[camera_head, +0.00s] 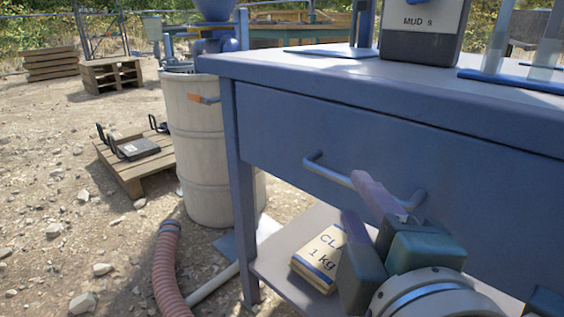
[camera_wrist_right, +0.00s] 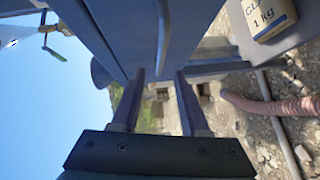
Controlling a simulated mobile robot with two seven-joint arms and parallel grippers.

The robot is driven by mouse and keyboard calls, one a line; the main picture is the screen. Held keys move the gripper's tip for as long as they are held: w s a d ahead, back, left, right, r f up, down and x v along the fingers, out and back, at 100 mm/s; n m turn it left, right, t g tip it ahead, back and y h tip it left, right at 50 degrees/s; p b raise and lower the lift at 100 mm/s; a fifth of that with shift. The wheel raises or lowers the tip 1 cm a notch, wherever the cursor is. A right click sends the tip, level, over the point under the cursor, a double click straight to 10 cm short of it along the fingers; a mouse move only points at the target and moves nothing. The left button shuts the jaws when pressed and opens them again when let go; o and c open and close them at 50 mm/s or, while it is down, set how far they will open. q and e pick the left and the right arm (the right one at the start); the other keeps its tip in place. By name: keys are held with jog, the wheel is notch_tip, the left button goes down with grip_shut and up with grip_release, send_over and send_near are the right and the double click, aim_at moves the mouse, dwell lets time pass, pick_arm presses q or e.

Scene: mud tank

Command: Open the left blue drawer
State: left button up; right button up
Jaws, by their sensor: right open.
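The blue drawer (camera_head: 430,155) is a wide front panel under the blue table top, and it looks closed. Its metal bar handle (camera_head: 335,176) runs across the front. My right gripper (camera_head: 360,204) is in front of the drawer by the right part of the handle, with its fingers apart and partly covering the bar. In the right wrist view the two open fingers (camera_wrist_right: 160,75) point toward the drawer front, and a bar-like part (camera_wrist_right: 164,40) shows just ahead of and between the tips. I cannot tell if they touch it. My left gripper is out of view.
A bag marked 1 kg (camera_head: 322,257) lies on the lower shelf (camera_head: 280,262) below the drawer. A pale barrel (camera_head: 200,150) stands left of the table, with a ribbed pink hose (camera_head: 168,270) in front. A mud container (camera_head: 422,30) stands on the table top (camera_head: 330,70).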

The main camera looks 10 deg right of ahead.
aim_at(345, 183)
jog(key=w, duration=0.4)
jog(key=w+d+f+b, duration=0.1)
jog(key=w, duration=0.2)
jog(key=shift+a, duration=0.1)
grip_shut()
dwell(1.2)
